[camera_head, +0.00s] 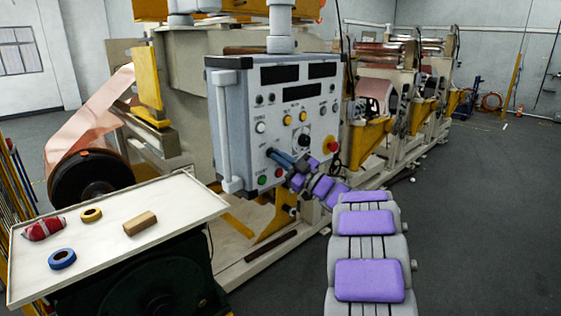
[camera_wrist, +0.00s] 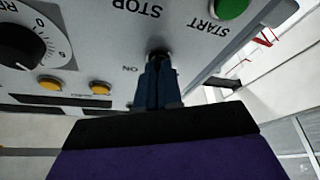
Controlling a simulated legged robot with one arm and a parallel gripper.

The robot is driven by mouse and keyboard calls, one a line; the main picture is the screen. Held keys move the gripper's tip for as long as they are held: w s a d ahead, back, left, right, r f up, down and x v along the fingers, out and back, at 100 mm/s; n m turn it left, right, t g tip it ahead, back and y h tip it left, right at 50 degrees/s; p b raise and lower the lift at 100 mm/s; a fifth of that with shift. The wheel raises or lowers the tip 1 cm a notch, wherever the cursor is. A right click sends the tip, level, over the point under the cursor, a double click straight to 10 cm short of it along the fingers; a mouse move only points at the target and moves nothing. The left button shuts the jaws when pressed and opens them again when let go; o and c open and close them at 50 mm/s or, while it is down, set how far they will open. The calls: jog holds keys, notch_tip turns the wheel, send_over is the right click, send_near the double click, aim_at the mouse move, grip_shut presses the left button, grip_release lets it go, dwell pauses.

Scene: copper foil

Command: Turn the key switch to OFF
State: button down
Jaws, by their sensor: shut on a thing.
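The grey control panel (camera_head: 290,110) hangs in front of the machine, with its face toward me. My gripper (camera_head: 272,153) reaches its lower left part with blue fingers. In the wrist view the fingers (camera_wrist: 157,70) are shut on the dark key switch (camera_wrist: 158,54), of which only the end at the panel face shows. An ON label is printed just left of it in that view. The key's exact angle is hidden by the fingers. In the head view the key switch is hidden behind the fingertips.
Close to the key are a green START button (camera_wrist: 230,8), a black dial (camera_wrist: 30,45) and yellow buttons (camera_wrist: 50,83). A red knob (camera_head: 333,146) sits at the panel's right. A white table (camera_head: 100,240) with tape rolls stands at left. Open floor (camera_head: 480,220) lies right.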

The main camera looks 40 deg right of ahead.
jog(key=shift+r+n, duration=0.2)
jog(key=shift+n, duration=0.2)
jog(key=c, duration=1.7)
grip_release()
jog(key=o, duration=0.3)
jog(key=shift+w+d+f, duration=0.1)
jog(key=shift+d, duration=0.05)
jog(key=shift+o, duration=0.5)
jog(key=shift+w+f, duration=0.15)
jog(key=v, duration=1.7)
jog(key=shift+d, duration=0.15)
